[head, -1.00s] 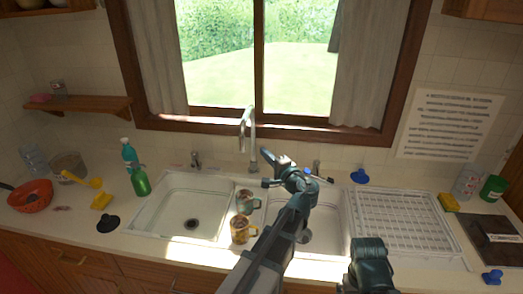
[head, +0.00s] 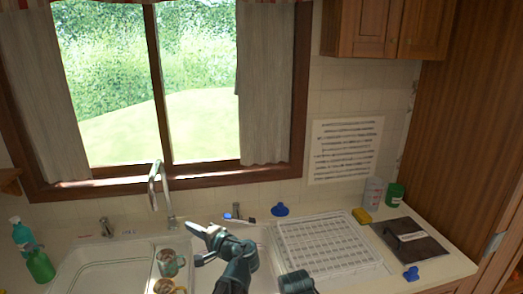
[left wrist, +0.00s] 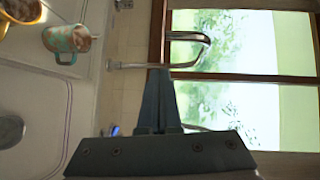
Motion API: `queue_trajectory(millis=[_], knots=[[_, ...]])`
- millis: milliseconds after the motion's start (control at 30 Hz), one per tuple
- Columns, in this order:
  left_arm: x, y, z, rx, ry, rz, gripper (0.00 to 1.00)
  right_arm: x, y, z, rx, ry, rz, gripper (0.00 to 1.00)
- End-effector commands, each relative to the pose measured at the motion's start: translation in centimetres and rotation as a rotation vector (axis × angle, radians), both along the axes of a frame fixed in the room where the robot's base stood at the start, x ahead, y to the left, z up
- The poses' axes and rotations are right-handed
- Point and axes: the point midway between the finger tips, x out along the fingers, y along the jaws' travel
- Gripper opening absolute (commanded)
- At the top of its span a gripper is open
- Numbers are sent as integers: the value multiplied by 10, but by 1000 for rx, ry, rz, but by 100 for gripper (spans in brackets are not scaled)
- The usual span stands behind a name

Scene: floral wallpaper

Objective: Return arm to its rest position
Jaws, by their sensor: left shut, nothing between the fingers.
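My left gripper (head: 194,228) is over the double sink, in front of the tap (head: 163,195), with its fingers pointing up and left. In the left wrist view, my left gripper (left wrist: 159,80) shows its fingers together with nothing held. The arm behind it comes up from the bottom of the head view. A dark teal arm part (head: 297,282) of mine shows at the bottom edge. My right gripper cannot be made out.
A teal mug (head: 171,263) and a yellow mug (head: 165,287) stand at the sink divider, left of my arm. A white drying rack (head: 325,245) lies to the right. Green bottles (head: 38,264) stand at the left. The window (head: 200,80) is behind the tap.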

Motion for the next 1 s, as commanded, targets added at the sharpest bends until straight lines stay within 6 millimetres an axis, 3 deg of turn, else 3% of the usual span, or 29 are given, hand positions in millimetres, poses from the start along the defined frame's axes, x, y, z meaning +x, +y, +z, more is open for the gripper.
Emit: queue_trajectory(millis=[167, 300, 400, 600, 700, 1000], knots=[[-49, -31, -76, -358, 121, 81, 0, 0, 0, 0, 0, 0, 0, 100], [-95, -78, -132, -645, 270, 143, 0, 0, 0, 0, 0, 0, 0, 100], [-129, -115, -160, -823, 391, 177, 0, 0, 0, 0, 0, 0, 0, 100], [-184, -177, -185, -1065, 594, 212, 0, 0, 0, 0, 0, 0, 0, 100], [-199, -194, -188, -1127, 653, 220, 0, 0, 0, 0, 0, 0, 0, 100], [-207, -204, -189, -1164, 689, 224, 0, 0, 0, 0, 0, 0, 0, 100]])
